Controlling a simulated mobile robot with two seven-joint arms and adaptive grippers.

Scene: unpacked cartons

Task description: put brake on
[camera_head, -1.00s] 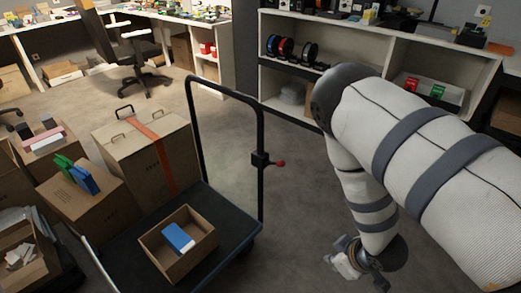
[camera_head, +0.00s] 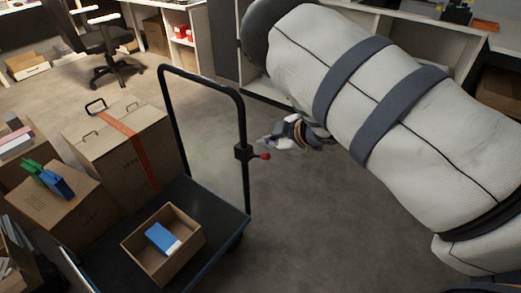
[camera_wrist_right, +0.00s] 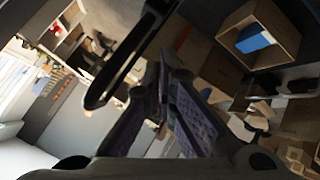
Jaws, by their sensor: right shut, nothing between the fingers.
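The brake is a short lever with a red knob (camera_head: 265,156) on a black block (camera_head: 243,152), clamped to the right post of the black cart handle (camera_head: 205,80). The lever points right, out from the post. My right gripper (camera_head: 264,142) is shut and empty, just above and right of the knob in the head view. Whether it touches the knob I cannot tell. The right wrist view shows its dark fingers (camera_wrist_right: 165,75) close together. I cannot make out the red knob there. My left gripper is not in view.
The cart deck (camera_head: 215,212) bears a strapped carton (camera_head: 105,145) and an open box (camera_head: 140,252) with a blue item (camera_head: 160,237). More cartons stand at the left. An office chair (camera_head: 100,40) is behind. The floor right of the cart is clear.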

